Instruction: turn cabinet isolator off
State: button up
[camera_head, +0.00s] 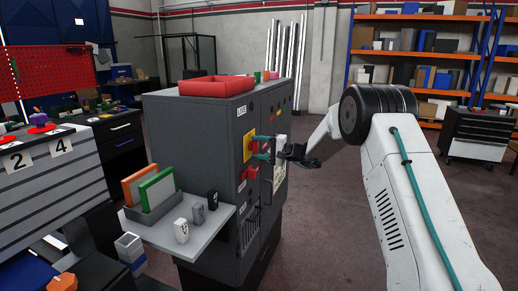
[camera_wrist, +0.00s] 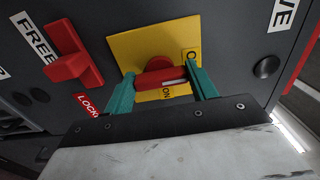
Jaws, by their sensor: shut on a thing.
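The cabinet isolator is a red rotary handle (camera_wrist: 160,77) on a yellow plate (camera_wrist: 128,48), on the dark grey cabinet (camera_head: 200,135). My gripper (camera_wrist: 163,86) is shut on the handle, with one teal finger at each end of it. In the wrist view the handle lies nearly level, with a white mark on its right half. "ON" shows below the handle; a partly cut label starting with "O" is at the plate's right edge. In the head view my gripper (camera_head: 262,148) reaches the cabinet front from the right and partly hides the handle.
A red lever (camera_wrist: 72,55) with "FREE" and "LOCK" labels sits left of the plate. A dark round knob (camera_wrist: 267,67) is at right. A red tray (camera_head: 215,87) lies on the cabinet top; a side shelf (camera_head: 160,232) holds small items.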

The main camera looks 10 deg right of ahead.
jog(key=shift+f, duration=0.1)
jog(key=o, duration=1)
jog(key=v, duration=0.8)
